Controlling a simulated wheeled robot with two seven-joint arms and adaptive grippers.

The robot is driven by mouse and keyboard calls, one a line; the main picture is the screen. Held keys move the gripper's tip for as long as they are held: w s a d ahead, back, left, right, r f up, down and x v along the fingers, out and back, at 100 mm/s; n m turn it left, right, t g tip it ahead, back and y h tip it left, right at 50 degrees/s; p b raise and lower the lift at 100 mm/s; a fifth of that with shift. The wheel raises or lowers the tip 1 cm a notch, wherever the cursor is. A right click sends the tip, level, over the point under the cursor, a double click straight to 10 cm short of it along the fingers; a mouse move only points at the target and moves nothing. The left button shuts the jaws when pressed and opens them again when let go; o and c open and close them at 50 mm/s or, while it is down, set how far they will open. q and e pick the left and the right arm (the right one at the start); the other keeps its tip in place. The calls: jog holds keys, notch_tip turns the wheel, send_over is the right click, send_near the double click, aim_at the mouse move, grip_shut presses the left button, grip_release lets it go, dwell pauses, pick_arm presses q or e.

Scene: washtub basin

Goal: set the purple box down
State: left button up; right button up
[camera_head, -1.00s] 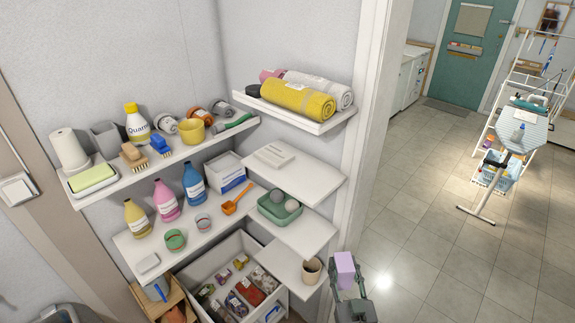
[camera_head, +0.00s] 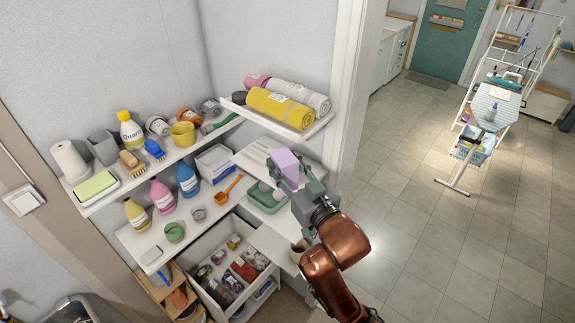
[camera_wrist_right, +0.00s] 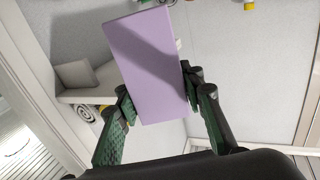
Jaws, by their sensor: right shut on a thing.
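The purple box (camera_head: 285,167) is held up by my right gripper (camera_head: 291,185), in front of the right-hand shelves in the head view. In the right wrist view the purple box (camera_wrist_right: 150,65) is a tilted lilac block between the two green fingers of the right gripper (camera_wrist_right: 158,108), which are shut on it. Behind the box in the head view is the middle right shelf (camera_head: 246,159), partly hidden by the box and gripper. My left gripper is not in view.
Above the box is a shelf with rolled towels (camera_head: 283,108). Below are a green tray (camera_head: 266,204) with balls, and a bin (camera_head: 210,297) of small items. Bottles, including a blue one (camera_head: 187,180), stand to the left. Open floor lies to the right.

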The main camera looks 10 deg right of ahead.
jog(key=w+b, duration=0.1)
jog(key=d+f+b, duration=0.1)
jog(key=b, duration=0.1)
jog(key=shift+w+d+f, duration=0.1)
jog(key=shift+w+f, duration=0.1)
jog(key=shift+w, duration=0.15)
jog(key=w+d+f+p, duration=0.1)
jog(key=w+f, duration=0.2)
jog(key=w+d+f+p, duration=0.1)
jog(key=w+d+f, duration=0.1)
jog(key=w+f, duration=0.2)
jog(key=w+d+f+p, duration=0.1)
jog(key=w+d+f, duration=0.1)
jog(key=w+f, duration=0.1)
jog(key=shift+w+d+f+p, duration=0.15)
jog(key=shift+w+f+p, duration=0.1)
jog(key=shift+f+p, duration=0.15)
jog(key=shift+s+f, duration=0.1)
jog(key=shift+f, duration=0.2)
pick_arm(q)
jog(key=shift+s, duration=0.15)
pick_arm(e)
jog(key=shift+f, duration=0.15)
jog(key=o, duration=1.2)
jog(key=shift+o, duration=0.2)
